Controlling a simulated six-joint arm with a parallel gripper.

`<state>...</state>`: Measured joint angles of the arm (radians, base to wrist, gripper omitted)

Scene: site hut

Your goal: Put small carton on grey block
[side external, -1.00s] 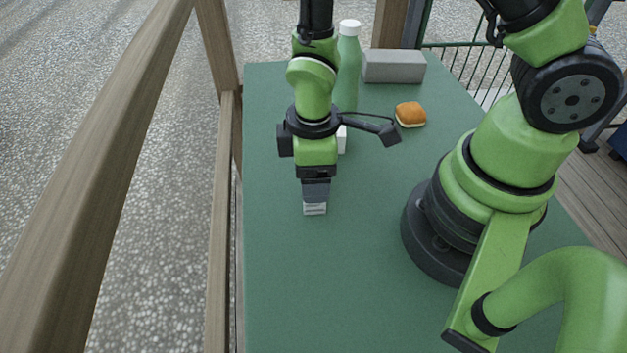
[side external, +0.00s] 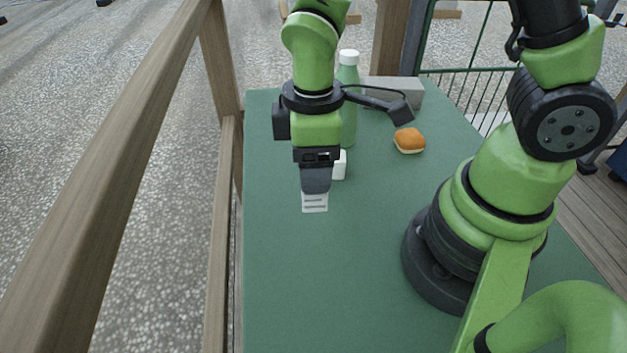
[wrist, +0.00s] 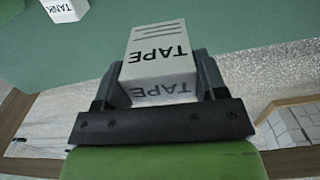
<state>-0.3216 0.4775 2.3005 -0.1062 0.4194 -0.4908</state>
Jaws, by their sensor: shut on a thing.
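The small carton (side external: 315,203) is white with dark printed lines in the side view. In the wrist view the carton (wrist: 158,65) reads "TAPE" and sits between both fingers. My gripper (side external: 315,186) points down, shut on the carton's upper part, with its lower part showing below the fingers. The gripper (wrist: 158,82) also shows in the wrist view. The carton appears to be held above the green table. The grey block (side external: 405,92) lies at the table's far end, partly hidden by the bottle and my arm.
A second white box (side external: 340,165) stands just behind my gripper; it reads "TANK" in the wrist view (wrist: 66,9). A green bottle (side external: 348,112) with a white cap and a bun (side external: 409,140) stand farther back. The front of the table (side external: 320,290) is clear.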

